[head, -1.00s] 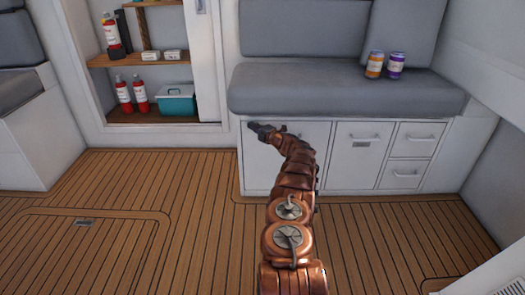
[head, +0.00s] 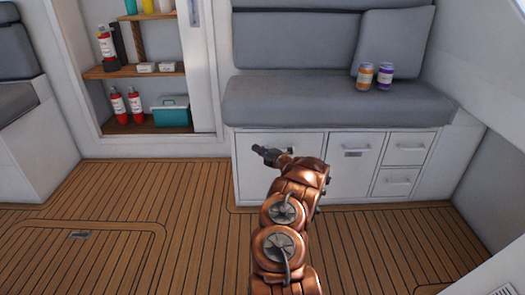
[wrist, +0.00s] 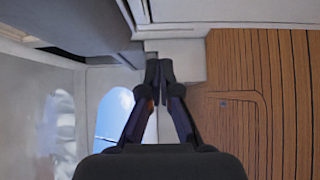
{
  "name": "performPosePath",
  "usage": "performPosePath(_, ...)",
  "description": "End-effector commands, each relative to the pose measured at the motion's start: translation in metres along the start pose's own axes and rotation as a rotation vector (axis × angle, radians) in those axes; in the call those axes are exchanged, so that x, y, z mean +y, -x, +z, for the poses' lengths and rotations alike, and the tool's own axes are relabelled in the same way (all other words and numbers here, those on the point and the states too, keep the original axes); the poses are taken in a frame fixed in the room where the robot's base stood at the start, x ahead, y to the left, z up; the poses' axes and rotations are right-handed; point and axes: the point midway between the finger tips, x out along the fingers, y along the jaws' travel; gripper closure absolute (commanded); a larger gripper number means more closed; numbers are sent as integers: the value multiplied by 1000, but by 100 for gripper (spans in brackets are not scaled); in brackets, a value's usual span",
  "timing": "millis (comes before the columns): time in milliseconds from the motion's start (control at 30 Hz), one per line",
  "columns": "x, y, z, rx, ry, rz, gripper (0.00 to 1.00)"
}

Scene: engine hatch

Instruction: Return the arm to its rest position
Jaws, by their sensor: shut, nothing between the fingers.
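My copper arm (head: 285,210) rises from the bottom of the head view, bent to the left at its end. My dark gripper (head: 262,151) points left, in front of the white cabinet under the bench. In the wrist view the two fingers of my gripper (wrist: 158,68) come together at their tips, shut with nothing between them. Wooden floor and pale walls show beyond the fingers.
A grey cushioned bench (head: 330,102) holds an orange can (head: 364,77) and a purple can (head: 384,76). An open shelf (head: 130,72) at left holds red extinguishers and a teal box (head: 171,111). The planked floor (head: 130,205) is clear at left.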

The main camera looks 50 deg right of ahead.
Motion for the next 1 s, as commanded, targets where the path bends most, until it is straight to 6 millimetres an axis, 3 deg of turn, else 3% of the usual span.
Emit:
performPosePath(133,0,20,0,-1,-4,-2,100)
performPosePath(300,0,30,-1,1,-3,1,100)
performPosePath(567,0,31,-1,2,-1,1,100)
performPosePath(667,9,26,-8,19,15,2,100)
performPosePath(767,33,11,-31,70,63,5,100)
performPosePath(1000,117,-34,-139,297,281,29,100)
